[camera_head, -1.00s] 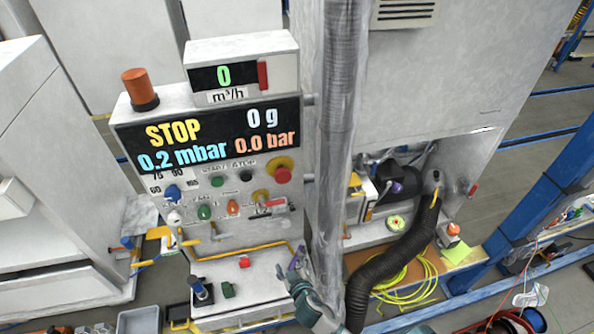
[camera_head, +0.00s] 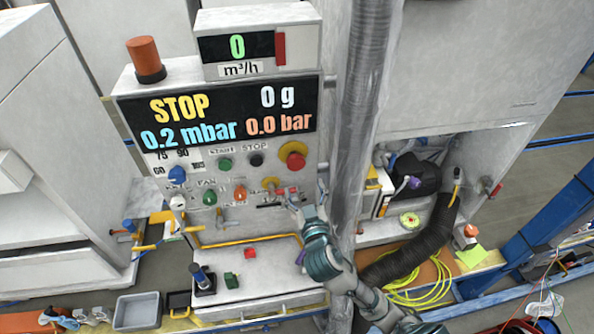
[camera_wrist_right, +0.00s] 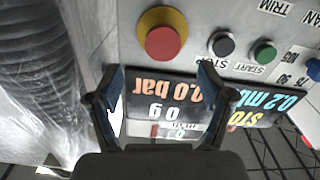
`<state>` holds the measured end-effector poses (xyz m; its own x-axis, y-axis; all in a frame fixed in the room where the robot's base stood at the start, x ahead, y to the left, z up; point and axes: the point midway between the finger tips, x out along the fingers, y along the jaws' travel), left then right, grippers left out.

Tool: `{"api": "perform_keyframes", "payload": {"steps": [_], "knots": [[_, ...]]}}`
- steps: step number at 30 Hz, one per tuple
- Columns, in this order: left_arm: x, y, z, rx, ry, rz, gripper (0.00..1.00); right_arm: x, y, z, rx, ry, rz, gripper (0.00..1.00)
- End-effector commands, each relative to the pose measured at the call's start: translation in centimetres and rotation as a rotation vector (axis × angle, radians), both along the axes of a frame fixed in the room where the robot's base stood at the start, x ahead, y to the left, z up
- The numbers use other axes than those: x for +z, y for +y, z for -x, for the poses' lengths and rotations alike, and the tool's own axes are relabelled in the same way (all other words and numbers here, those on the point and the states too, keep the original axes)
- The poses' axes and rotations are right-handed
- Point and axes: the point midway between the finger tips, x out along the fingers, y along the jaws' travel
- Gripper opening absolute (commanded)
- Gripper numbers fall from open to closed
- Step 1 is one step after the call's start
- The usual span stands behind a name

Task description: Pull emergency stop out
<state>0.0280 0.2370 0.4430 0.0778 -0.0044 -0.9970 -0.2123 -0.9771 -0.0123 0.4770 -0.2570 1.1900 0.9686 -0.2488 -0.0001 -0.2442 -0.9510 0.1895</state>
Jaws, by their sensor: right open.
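The emergency stop (camera_head: 295,160) is a round red button on a yellow base, on the upright control panel just below the display's right end. In the right wrist view the emergency stop (camera_wrist_right: 163,42) is at the top, beyond my fingertips. My right gripper (camera_head: 307,192) is below the button, in front of the panel's lower right part, apart from the button. In the right wrist view the gripper (camera_wrist_right: 160,78) is open, with nothing between its fingers. My left gripper is not in view.
The display (camera_head: 215,115) reads STOP above the panel. Green and black buttons (camera_head: 256,159) sit left of the emergency stop. A wrapped vertical pipe (camera_head: 361,110) stands close to the right. A black hose (camera_head: 425,245) and yellow cable (camera_head: 412,285) lie beyond it.

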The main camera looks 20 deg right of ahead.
Motion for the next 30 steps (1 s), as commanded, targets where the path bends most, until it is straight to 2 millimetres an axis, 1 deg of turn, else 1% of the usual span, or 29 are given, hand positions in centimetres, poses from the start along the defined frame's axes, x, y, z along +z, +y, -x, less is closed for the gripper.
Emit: {"api": "perform_keyframes", "payload": {"steps": [1, 6, 9, 13, 18, 27, 29, 30], "knots": [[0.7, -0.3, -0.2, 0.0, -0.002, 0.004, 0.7, 0.3, -0.5, -1.3, -0.005, 0.005, 0.008, 0.8], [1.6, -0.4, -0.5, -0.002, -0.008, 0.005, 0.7, 0.6, -1.3, -5.2, -0.005, 0.003, 0.007, 0.8], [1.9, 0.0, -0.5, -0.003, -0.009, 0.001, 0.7, 0.5, -1.8, -7.2, -0.004, 0.004, 0.006, 0.8], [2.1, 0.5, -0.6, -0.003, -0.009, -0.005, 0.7, 0.3, -2.4, -9.1, -0.004, 0.004, 0.004, 0.8], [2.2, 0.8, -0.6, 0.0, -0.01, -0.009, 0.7, 0.2, -2.8, -10.3, -0.003, 0.004, 0.002, 0.8], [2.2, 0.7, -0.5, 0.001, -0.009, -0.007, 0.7, 0.2, -2.8, -10.5, -0.002, 0.004, 0.001, 0.8], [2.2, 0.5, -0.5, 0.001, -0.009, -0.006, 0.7, 0.2, -2.8, -10.5, -0.002, 0.004, 0.002, 0.65], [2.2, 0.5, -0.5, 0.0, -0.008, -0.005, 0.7, 0.1, -2.8, -10.5, -0.002, 0.004, 0.001, 0.55]]}}
